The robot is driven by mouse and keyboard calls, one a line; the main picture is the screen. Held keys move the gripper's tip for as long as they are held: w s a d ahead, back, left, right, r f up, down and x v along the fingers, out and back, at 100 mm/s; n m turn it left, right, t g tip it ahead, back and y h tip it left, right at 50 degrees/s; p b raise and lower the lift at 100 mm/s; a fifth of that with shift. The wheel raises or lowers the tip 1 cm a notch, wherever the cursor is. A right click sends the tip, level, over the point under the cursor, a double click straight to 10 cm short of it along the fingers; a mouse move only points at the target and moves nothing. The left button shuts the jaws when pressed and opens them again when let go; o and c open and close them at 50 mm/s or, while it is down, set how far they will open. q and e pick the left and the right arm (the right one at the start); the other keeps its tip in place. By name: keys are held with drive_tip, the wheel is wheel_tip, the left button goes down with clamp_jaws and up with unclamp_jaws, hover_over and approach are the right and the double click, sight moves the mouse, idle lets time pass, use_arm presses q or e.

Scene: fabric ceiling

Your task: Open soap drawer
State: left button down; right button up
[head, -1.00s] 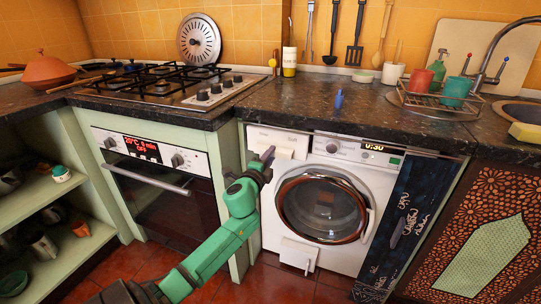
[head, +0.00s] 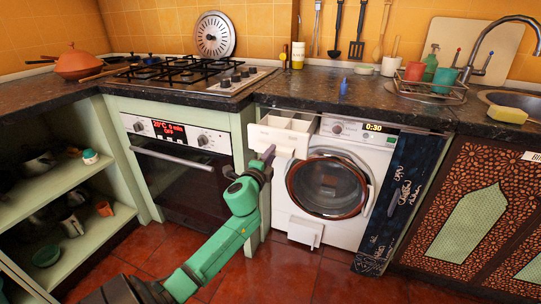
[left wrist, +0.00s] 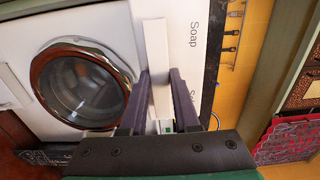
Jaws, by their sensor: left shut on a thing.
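The washing machine (head: 368,147) is white, with a round door (head: 328,187) and a display reading 0:30. Its white soap drawer (head: 284,126) stands out of the top left of the front, and its open compartments show from above. My left gripper (head: 268,153) is at the drawer's front. In the left wrist view the two dark fingers (left wrist: 160,76) are shut on the white drawer handle (left wrist: 157,42), one on each side. The word Soap shows beside it. My right gripper is not in view.
A white flap (head: 305,231) sticks out low on the machine. The oven (head: 185,180) is to the left, below the hob. The dark countertop (head: 300,97) runs above the drawer. The red tiled floor in front is clear.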

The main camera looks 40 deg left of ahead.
use_arm(q)
drive_tip(key=c, duration=0.8)
unclamp_jaws()
drive_tip(key=shift+f, duration=0.25)
drive_tip(key=shift+o, duration=0.4)
drive_tip(key=shift+w, duration=0.1)
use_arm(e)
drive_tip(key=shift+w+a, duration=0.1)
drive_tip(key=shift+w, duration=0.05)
use_arm(q)
drive_tip(key=shift+r, duration=0.1)
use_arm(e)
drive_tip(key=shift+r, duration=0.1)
use_arm(q)
drive_tip(key=v, duration=1.4)
drive_tip(key=shift+s+p, duration=0.3)
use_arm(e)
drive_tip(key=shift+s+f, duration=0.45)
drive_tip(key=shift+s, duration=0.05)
use_arm(q)
drive_tip(key=shift+d, duration=0.1)
